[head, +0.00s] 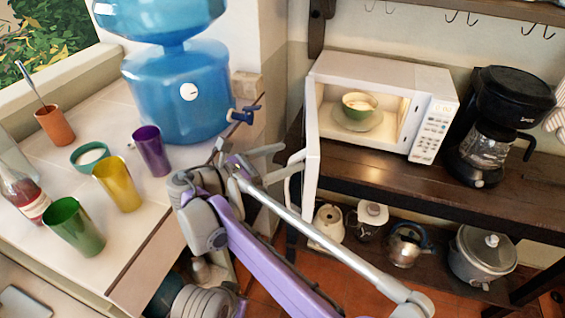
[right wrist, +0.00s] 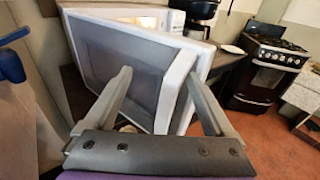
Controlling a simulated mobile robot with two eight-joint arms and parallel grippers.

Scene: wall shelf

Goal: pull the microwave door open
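The white microwave (head: 385,100) stands on the wooden wall shelf with its door swung wide open. Its door (head: 312,155) shows nearly edge-on in the head view, with the white handle (head: 291,180) on its left side. A green bowl (head: 359,105) on a plate sits inside the lit cavity. My right gripper (head: 272,180) is left of the door, close to the handle. In the right wrist view its fingers (right wrist: 162,95) are spread, with the door panel (right wrist: 125,65) beyond them. I cannot tell whether a finger touches the door. My left gripper is out of view.
A black coffee maker (head: 492,125) stands right of the microwave. The left counter holds a blue water dispenser (head: 180,90), a purple cup (head: 151,150), a yellow cup (head: 117,185) and a green cup (head: 73,227).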

